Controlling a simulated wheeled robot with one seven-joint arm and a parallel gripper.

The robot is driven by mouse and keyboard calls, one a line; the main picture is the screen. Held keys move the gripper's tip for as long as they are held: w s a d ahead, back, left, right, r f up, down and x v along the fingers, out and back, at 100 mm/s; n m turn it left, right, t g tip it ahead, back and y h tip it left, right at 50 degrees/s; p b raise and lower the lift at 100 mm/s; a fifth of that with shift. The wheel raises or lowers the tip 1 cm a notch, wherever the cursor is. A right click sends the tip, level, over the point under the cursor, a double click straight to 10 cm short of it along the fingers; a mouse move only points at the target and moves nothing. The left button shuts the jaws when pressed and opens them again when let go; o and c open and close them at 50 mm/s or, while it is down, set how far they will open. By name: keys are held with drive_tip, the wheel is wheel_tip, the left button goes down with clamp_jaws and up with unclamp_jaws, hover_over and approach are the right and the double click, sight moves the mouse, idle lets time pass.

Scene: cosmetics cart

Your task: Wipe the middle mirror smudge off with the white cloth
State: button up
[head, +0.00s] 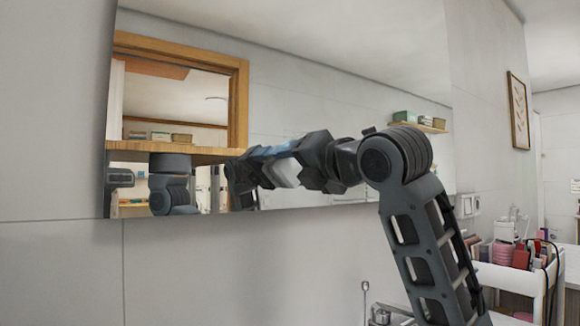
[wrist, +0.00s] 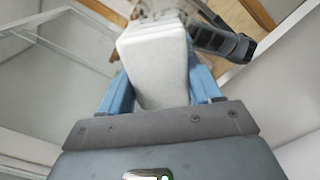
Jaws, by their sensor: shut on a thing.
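The mirror (head: 300,110) hangs on the wall, and my arm reaches across its lower part. My gripper (head: 268,163) is at the lower middle of the mirror, shut on the white cloth (head: 287,174). In the wrist view the cloth (wrist: 155,65) is a thick folded pad between the blue fingers of my gripper (wrist: 160,85). Its far end is close to the mirror glass; I cannot tell whether it touches. Small brown marks (wrist: 113,52) show just beyond the cloth and may be part of a smudge. The cloth and arm hide the rest of that area.
A white cart (head: 510,278) with bottles and cosmetics stands at the lower right. A metal faucet (head: 366,290) rises at the bottom. A framed picture (head: 518,110) hangs on the right wall. The mirror reflects my arm, a wooden frame and shelves. The wall below the mirror is clear.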

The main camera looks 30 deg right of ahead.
sight(266, 151)
drive_tip(key=d, duration=0.6)
drive_tip(key=shift+w+d+b, duration=0.25)
drive_tip(key=shift+d+b, duration=0.15)
drive_tip(key=shift+b, duration=0.05)
drive_tip(key=shift+s+a, duration=0.15)
drive_tip(key=shift+a, duration=1.8)
drive_tip(key=shift+s+a, duration=0.15)
drive_tip(key=shift+a, duration=3.55)
drive_tip(key=shift+r+p, duration=1.15)
drive_tip(key=shift+r, duration=0.2)
drive_tip(key=shift+w+d, duration=0.2)
drive_tip(key=shift+d, duration=1.9)
drive_tip(key=d, duration=0.7)
drive_tip(key=shift+b, duration=0.45)
